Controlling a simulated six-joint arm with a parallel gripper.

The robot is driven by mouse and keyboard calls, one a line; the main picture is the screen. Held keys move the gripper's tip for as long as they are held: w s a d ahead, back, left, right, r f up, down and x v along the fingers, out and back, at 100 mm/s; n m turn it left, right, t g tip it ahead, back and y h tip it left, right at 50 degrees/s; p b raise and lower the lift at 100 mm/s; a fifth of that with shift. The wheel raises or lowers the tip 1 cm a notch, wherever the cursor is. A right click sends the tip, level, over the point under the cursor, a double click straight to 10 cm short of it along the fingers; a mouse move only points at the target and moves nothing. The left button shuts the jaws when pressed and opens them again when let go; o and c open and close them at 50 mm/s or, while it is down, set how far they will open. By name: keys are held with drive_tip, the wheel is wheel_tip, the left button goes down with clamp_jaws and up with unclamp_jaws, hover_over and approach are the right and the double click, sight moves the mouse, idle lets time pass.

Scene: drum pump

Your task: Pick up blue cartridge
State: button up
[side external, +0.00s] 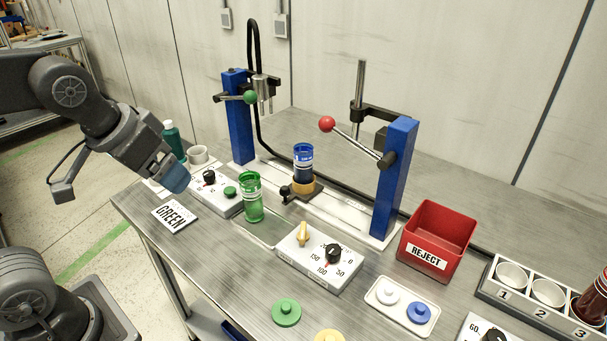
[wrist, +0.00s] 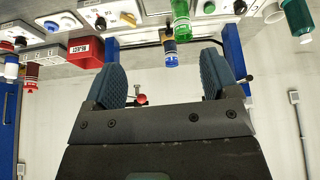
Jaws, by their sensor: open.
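The blue cartridge (side external: 303,163) stands upright in an orange-ringed holder between the two blue posts; it also shows in the wrist view (wrist: 170,55), at the top middle. My gripper (side external: 178,178) is at the left of the table, above the table's left end and well apart from the cartridge. In the wrist view my gripper (wrist: 160,78) is open, with nothing between its two fingers. A green cartridge (side external: 252,200) stands on a clear plate, between my gripper and the blue cartridge.
Two blue posts with levers, one green-knobbed (side external: 250,97) and one red-knobbed (side external: 327,124), flank the holder. A control box with dials (side external: 320,258) stands in front. A red REJECT bin (side external: 437,238) and a numbered rack (side external: 535,297) are at right. A green bottle (side external: 172,140) stands behind my gripper.

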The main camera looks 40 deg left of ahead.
drive_tip(key=w+r+n+g, duration=0.15)
drive_tip(key=w+r, duration=0.25)
drive_tip(key=w, duration=0.7)
drive_tip(key=n+y, duration=0.3)
drive_tip(key=n, duration=0.4)
hover_over(303, 150)
drive_tip(key=s+d, duration=0.3)
drive_tip(key=s, duration=0.1)
wheel_tip(303, 150, down, 8)
drive_tip(key=shift+g, duration=0.35)
drive_tip(key=x, duration=1.3)
drive_tip(key=shift+w+d+f, duration=0.15)
drive_tip(key=shift+w+f, duration=0.15)
drive_tip(key=shift+w, duration=0.05)
drive_tip(key=shift+r, duration=0.1)
drive_tip(key=c, duration=1.4)
